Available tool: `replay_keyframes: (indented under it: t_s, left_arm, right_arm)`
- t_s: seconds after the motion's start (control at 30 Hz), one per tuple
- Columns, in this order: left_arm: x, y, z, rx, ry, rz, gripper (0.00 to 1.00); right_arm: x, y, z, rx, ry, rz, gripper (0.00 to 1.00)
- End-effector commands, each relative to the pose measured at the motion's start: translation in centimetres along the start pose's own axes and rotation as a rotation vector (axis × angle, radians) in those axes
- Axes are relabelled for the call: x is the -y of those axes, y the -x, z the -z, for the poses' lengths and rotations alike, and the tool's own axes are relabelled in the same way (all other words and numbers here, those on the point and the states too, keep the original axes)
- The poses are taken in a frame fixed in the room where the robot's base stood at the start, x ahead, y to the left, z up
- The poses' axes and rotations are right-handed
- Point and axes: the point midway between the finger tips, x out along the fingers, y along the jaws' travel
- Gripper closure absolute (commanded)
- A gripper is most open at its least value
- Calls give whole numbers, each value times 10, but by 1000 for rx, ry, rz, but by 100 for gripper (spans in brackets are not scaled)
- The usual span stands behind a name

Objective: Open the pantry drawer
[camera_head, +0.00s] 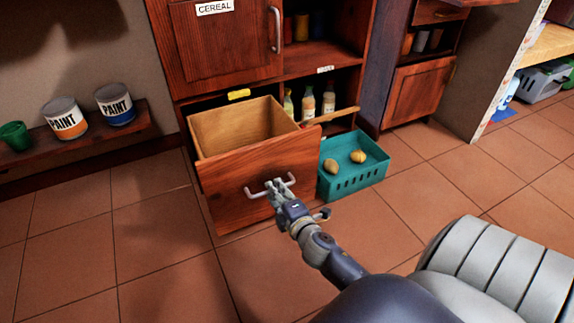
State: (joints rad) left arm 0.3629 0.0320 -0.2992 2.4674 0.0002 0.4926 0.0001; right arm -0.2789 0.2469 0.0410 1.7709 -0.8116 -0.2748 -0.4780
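The pantry drawer (240,188) is at the bottom of the dark wood cabinet. It is pulled well out, and its light wood inside (238,128) looks empty. A metal bar handle (255,193) is on its front. My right gripper (274,186) is at the middle of this handle, with its fingers closed around the bar as far as I can see. The fingertips are small and partly hidden by the gripper itself. My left gripper is out of view.
A teal crate (350,183) with a few yellowish round items stands on the floor, close to the drawer's right side. Several bottles (308,103) stand on a low shelf behind. A bench with paint cans (64,118) is at left. The tiled floor in front is clear.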

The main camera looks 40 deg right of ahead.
Motion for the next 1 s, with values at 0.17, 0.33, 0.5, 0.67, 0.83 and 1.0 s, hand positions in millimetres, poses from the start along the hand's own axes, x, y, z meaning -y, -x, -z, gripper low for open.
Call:
replay_keyframes:
  t_s: [0.17, 0.33, 0.5, 0.67, 0.83, 1.0]
  left_arm:
    - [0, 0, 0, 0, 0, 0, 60]
    - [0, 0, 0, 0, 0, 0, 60]
    - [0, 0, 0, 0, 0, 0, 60]
    - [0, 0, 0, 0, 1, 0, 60]
    - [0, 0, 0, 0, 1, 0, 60]
    - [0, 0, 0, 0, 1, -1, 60]
  right_arm:
    - [1, 38, 0, 1, -2, 3, 71]
    - [1, 69, -1, 3, -1, 3, 71]
    - [0, 88, 0, 1, -3, 1, 71]
    - [0, 95, 0, 2, -1, 0, 71]
    - [0, 95, 0, 1, -1, -1, 71]
    - [0, 95, 0, 1, -1, 0, 71]
